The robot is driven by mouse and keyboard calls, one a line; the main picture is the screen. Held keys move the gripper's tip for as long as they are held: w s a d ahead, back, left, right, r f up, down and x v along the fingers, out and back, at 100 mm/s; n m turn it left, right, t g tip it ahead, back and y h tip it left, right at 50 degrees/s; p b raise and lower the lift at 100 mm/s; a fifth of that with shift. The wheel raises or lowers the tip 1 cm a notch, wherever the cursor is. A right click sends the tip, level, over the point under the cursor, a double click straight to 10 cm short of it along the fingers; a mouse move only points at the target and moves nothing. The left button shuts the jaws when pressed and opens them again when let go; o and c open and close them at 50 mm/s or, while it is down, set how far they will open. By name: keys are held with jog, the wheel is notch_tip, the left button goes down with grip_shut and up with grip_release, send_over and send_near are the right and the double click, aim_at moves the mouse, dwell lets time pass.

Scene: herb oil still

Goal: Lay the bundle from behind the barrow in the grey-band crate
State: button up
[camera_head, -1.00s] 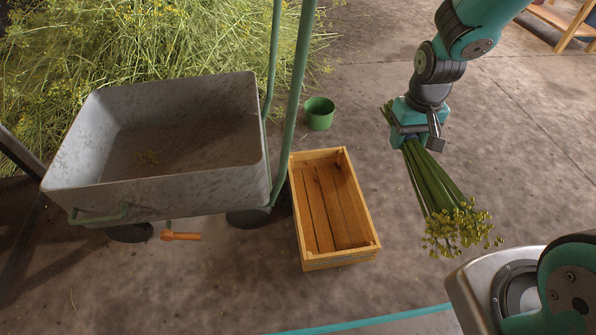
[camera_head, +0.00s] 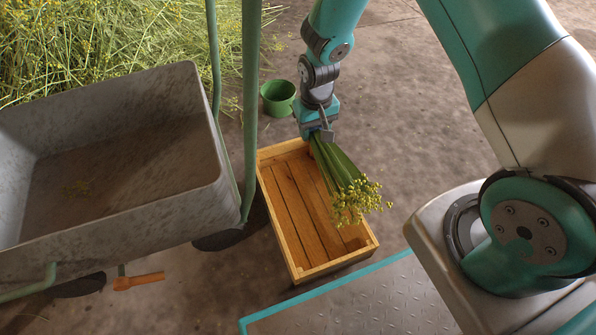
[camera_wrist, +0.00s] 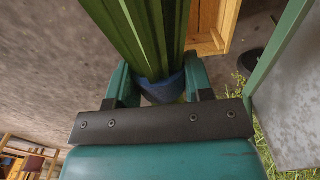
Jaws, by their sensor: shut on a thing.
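My gripper (camera_head: 321,136) is shut on the bundle (camera_head: 338,165), a sheaf of long green stems with yellow flower heads. In the head view the flower heads hang toward the near right. The bundle appears above the right side of the wooden crate (camera_head: 294,276); its height is hard to judge. The crate's inside shows bare slats where visible. I cannot clearly make out a grey band. In the wrist view the stems (camera_wrist: 140,35) run up between my fingers (camera_wrist: 160,88), with a blue tie at the grip, and part of the crate (camera_wrist: 209,42) shows beside them.
The grey barrow (camera_head: 135,215) stands left of the crate, its green handle bars (camera_head: 251,90) rising near the crate's far left corner. A green pot (camera_head: 278,98) stands behind the crate. Cut plants (camera_head: 100,40) are heaped beyond. An orange-handled tool (camera_head: 138,281) lies by the barrow.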

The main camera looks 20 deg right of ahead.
jog(key=b, duration=0.4)
send_over(299, 193)
notch_tip(299, 193, down, 13)
notch_tip(299, 193, down, 13)
jog(key=b, duration=1)
jog(key=shift+s+b, duration=0.1)
jog(key=shift+b, duration=0.2)
jog(key=o, duration=1)
jog(key=shift+c, duration=0.2)
